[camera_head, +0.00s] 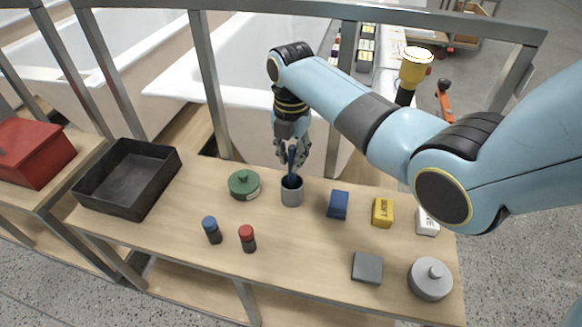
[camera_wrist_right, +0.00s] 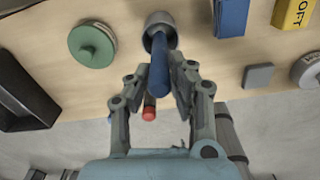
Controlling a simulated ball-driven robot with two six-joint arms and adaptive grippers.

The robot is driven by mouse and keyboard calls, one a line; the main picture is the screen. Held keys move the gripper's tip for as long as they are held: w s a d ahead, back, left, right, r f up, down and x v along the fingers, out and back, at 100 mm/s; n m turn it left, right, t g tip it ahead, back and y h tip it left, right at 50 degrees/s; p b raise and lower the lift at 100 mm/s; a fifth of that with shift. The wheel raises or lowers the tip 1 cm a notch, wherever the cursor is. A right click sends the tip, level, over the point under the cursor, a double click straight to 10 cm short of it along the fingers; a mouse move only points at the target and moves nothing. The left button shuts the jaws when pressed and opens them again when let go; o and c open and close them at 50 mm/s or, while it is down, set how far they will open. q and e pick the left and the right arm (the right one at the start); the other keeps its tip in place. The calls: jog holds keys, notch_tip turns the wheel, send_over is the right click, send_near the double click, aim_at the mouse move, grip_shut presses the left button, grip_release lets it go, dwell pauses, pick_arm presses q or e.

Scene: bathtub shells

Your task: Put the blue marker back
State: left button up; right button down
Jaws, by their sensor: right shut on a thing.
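The blue marker (camera_head: 292,160) is upright between the fingers of my right gripper (camera_head: 292,150), which is shut on it. Its lower end is at the mouth of the grey cup (camera_head: 291,196) and appears to be inside it. In the right wrist view the marker (camera_wrist_right: 159,70) runs from between the fingers (camera_wrist_right: 158,95) to the cup (camera_wrist_right: 160,20). How deep it goes is hidden. My left gripper is not in view.
A green lidded pot (camera_head: 244,186) is left of the cup, a blue block (camera_head: 338,205) right. A yellow block (camera_head: 383,213), grey block (camera_head: 367,268), grey lidded pot (camera_head: 430,280) and black tray (camera_head: 127,180) stand farther out.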

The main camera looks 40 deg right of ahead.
aim_at(291, 186)
notch_tip(291, 186, down, 3)
jog(key=shift+r, duration=0.1)
jog(key=shift+s+f, duration=0.1)
jog(key=shift+f, duration=0.2)
jog(key=c, duration=1.2)
grip_release()
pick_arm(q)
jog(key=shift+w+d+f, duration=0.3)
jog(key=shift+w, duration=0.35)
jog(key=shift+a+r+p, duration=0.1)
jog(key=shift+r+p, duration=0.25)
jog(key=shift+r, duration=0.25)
pick_arm(e)
notch_tip(291, 186, up, 12)
jog(key=shift+r, duration=0.2)
